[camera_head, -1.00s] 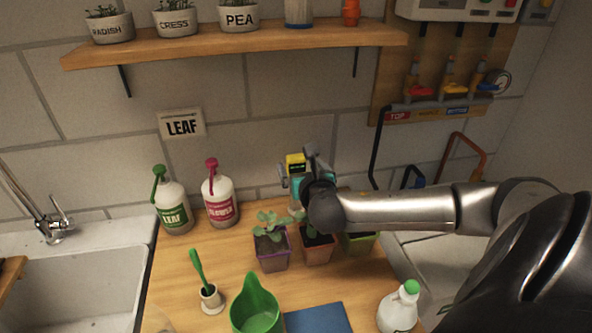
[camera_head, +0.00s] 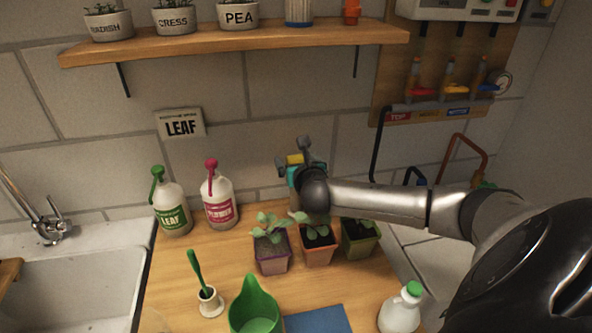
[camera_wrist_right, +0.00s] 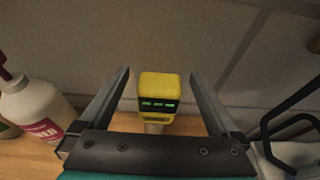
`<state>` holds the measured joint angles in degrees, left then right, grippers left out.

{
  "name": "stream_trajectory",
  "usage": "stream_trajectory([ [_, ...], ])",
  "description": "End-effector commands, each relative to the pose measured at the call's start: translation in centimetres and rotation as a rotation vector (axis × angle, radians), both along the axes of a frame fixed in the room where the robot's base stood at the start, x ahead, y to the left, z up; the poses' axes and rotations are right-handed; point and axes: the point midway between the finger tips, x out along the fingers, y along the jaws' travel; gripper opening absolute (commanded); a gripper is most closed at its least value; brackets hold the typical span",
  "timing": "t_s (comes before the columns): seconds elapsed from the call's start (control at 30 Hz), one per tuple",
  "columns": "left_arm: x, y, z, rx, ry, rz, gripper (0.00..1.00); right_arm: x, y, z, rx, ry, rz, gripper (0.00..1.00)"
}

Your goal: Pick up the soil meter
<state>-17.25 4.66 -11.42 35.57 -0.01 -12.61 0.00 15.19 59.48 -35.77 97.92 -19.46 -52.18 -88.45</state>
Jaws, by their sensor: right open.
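The soil meter is a yellow block with a dark display showing green marks. In the right wrist view the soil meter (camera_wrist_right: 158,92) stands upright between the two fingers of my right gripper (camera_wrist_right: 158,76), with a gap on each side. In the head view the soil meter (camera_head: 294,159) shows only as a small yellow patch near the wall, behind the potted seedlings. My right gripper (camera_head: 291,155) is open around it there, and my wrist hides its lower part. My left gripper is not in view.
Three potted seedlings stand just in front of my right wrist: purple (camera_head: 272,262), orange (camera_head: 319,254) and green (camera_head: 360,245) pots. White bottles (camera_head: 171,208) (camera_head: 217,203) stand to the left. A wooden shelf (camera_head: 235,46) is above. A green jug (camera_head: 255,308) is nearer.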

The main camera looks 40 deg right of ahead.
Motion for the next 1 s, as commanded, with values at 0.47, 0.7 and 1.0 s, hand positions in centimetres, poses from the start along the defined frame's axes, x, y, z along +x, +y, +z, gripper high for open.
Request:
stream_trajectory([
  [0.47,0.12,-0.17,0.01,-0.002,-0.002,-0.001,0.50,-0.03,0.03,0.01,0.001,0.000,0.000,0.53],
  [0.7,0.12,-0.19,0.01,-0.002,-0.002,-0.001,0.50,-0.04,0.03,0.01,0.001,0.000,0.000,0.26],
  [1.0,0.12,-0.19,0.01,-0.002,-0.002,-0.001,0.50,-0.02,0.01,0.06,0.000,-0.001,0.000,0.03],
])
